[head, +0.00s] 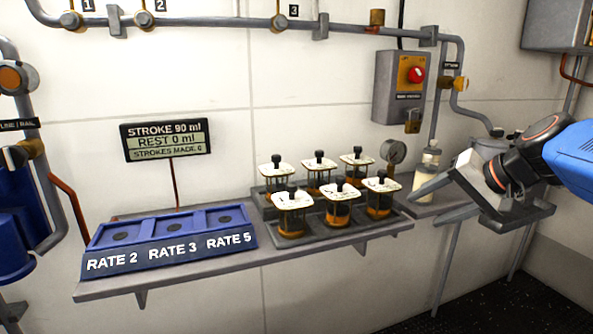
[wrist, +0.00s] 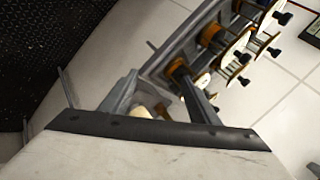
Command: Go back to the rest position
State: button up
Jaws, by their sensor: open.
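My gripper (head: 478,188) is at the right end of the shelf (head: 330,240), in front of a clear bottle with cream contents (head: 427,180). In the wrist view its two fingers (wrist: 160,98) stand apart. A cream-coloured thing shows low between them, partly hidden by the gripper body. I cannot tell whether the fingers touch it. In the head view the bottle stands upright, just left of the gripper. My blue arm comes in from the right edge.
Several white-lidded jars with amber contents (head: 337,205) stand on dark trays mid-shelf. A blue three-bay holder (head: 165,252) marked RATE 2, RATE 3, RATE 5 is at left. A sign (head: 166,140) reads STROKE 90 ml. A red-button box (head: 400,88) and pipes line the wall.

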jog(key=s+f+n+g+h, duration=0.2)
jog(key=s+f+n+h, duration=0.3)
jog(key=s+f, duration=1.3)
jog(key=shift+s+a+f+n+g, duration=0.2)
jog(key=shift+s+a+n+g, duration=0.2)
jog(key=shift+s, duration=0.4)
